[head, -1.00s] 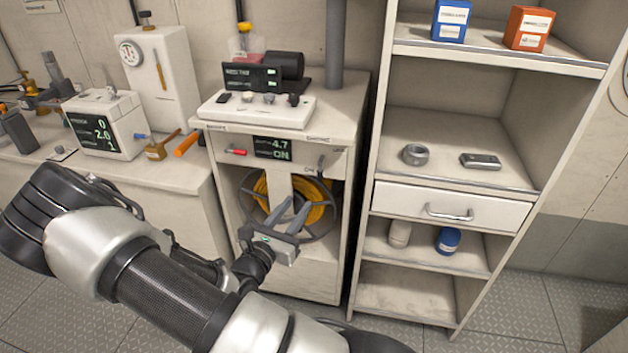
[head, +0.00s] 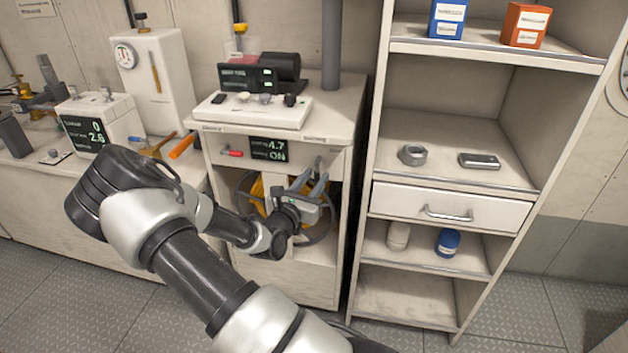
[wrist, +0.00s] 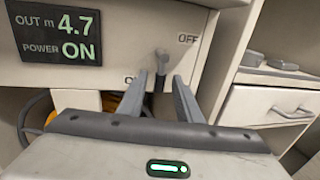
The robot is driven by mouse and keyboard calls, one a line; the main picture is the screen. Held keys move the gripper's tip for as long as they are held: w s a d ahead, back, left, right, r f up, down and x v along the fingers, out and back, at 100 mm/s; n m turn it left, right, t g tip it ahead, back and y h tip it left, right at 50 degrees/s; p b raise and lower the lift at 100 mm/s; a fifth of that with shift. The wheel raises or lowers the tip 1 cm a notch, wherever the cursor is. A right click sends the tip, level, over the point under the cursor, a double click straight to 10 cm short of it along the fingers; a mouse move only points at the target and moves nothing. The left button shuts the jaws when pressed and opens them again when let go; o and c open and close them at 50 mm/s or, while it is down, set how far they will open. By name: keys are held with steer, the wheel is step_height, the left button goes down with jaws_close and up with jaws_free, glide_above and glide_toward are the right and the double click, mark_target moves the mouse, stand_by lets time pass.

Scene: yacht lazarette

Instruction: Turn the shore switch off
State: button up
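The shore switch (wrist: 161,62) is a grey lever on the pale front panel (wrist: 125,20), seen in the wrist view. Its lever hangs down, with "ON" printed at lower left and "OFF" at upper right. The display (wrist: 55,33) beside it reads "OUT m 4.7" and "POWER ON"; it also shows in the head view (head: 268,149). My gripper (wrist: 161,80) is open, its two fingers pointing up at the panel. The lever's lower end appears between the fingertips; contact cannot be told. In the head view my gripper (head: 311,181) is just below the panel's right part.
A yellow hose reel (head: 257,188) sits in the open bay behind my gripper. A red-handled control (head: 232,153) is left of the display. A shelf unit (head: 365,215) with a drawer (head: 450,207) stands close on the right. Floor is open in front.

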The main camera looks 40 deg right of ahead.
steer(key=shift+c, duration=0.3)
jaws_close()
